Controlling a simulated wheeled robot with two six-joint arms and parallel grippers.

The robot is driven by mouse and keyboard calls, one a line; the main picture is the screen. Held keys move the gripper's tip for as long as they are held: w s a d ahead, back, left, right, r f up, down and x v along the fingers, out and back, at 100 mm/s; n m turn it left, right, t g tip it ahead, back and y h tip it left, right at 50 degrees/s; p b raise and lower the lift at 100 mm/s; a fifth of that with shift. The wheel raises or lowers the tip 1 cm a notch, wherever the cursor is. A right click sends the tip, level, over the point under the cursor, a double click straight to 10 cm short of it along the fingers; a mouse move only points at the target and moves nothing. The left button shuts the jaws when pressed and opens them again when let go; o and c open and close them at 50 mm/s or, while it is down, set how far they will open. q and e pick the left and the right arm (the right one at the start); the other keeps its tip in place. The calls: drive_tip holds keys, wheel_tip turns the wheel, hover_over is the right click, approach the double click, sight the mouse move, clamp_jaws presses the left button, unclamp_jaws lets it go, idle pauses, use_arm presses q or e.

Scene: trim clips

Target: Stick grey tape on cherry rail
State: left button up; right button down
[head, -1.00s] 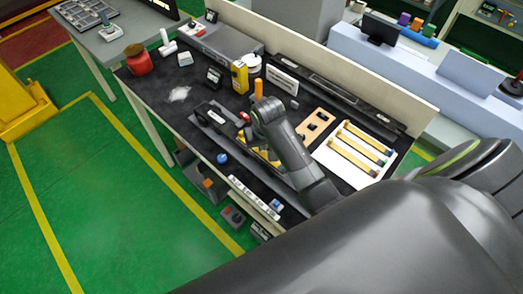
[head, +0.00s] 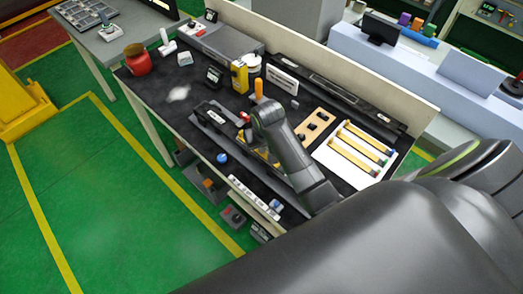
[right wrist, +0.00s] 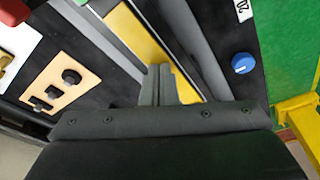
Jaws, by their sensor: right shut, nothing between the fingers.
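My right gripper (right wrist: 160,75) is shut and empty. In the right wrist view its fingertips are over a yellow strip (right wrist: 133,35) lying in a long grey channel (right wrist: 193,45); I cannot tell whether they touch it. In the head view the dark wrist hides the fingertips above the long grey fixture (head: 214,121), and a bit of yellow shows beside it. I cannot pick out a cherry-coloured rail or a grey tape for certain. My left gripper is not in view.
A white panel with yellow strips (head: 353,157) lies right of my arm. A wooden board with black pieces (head: 315,125) is beside it. A blue knob (right wrist: 243,63) is near the front edge. An orange-handled tool, a yellow meter (head: 239,77) and a red jar (head: 137,60) stand behind and left.

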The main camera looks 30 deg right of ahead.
idle(0.5)
drive_tip(key=shift+r+p, duration=0.9)
drive_tip(key=shift+r, duration=2.55)
drive_tip(key=shift+f, duration=0.1)
